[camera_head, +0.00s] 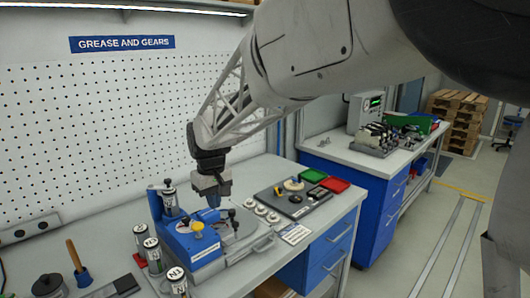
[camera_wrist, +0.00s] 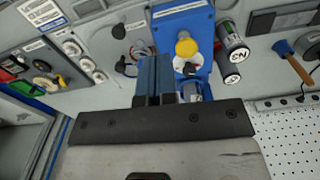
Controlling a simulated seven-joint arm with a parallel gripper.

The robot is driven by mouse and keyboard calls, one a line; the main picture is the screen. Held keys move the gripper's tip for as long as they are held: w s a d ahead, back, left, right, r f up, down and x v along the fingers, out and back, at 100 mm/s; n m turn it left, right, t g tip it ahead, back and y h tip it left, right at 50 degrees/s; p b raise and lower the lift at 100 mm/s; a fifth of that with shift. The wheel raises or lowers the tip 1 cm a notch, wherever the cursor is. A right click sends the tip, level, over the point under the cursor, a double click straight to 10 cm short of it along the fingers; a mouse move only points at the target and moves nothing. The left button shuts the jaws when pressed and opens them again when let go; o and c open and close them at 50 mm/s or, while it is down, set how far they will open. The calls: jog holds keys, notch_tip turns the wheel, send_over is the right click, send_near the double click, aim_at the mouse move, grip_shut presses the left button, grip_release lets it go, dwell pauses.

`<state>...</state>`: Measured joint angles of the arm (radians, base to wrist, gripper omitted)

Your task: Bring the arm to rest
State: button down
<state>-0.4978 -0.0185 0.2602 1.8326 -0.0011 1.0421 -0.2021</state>
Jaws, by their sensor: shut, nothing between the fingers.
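My arm reaches in from the upper right in the head view and hangs over the grey workbench (camera_head: 341,203). My gripper (camera_head: 213,201) points down just above the blue fixture (camera_head: 189,240) and its grey base. In the wrist view my gripper's blue fingers (camera_wrist: 153,78) are together with nothing between them. The fixture's yellow knob (camera_wrist: 186,47) is beside the fingers there. I cannot tell whether the fingertips touch anything below.
Several labelled canisters (camera_head: 152,253) stand left of the fixture. A perforated wall (camera_head: 90,130) rises behind.

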jog(key=s+d+r+m, duration=0.25)
jog(key=s+d, duration=0.35)
jog(key=d, duration=0.7)
jog(key=s+d+f+m+t, duration=0.1)
jog(key=s+d+m, duration=0.1)
jog(key=s+d, duration=0.8)
jog(key=s+d+f+m+t, duration=0.1)
jog(key=s+d+f+m, duration=0.1)
jog(key=s+d, duration=0.8)
jog(key=shift+s+d+m, duration=0.35)
jog(key=shift+s+m, duration=0.5)
jog(key=shift+s, duration=2)
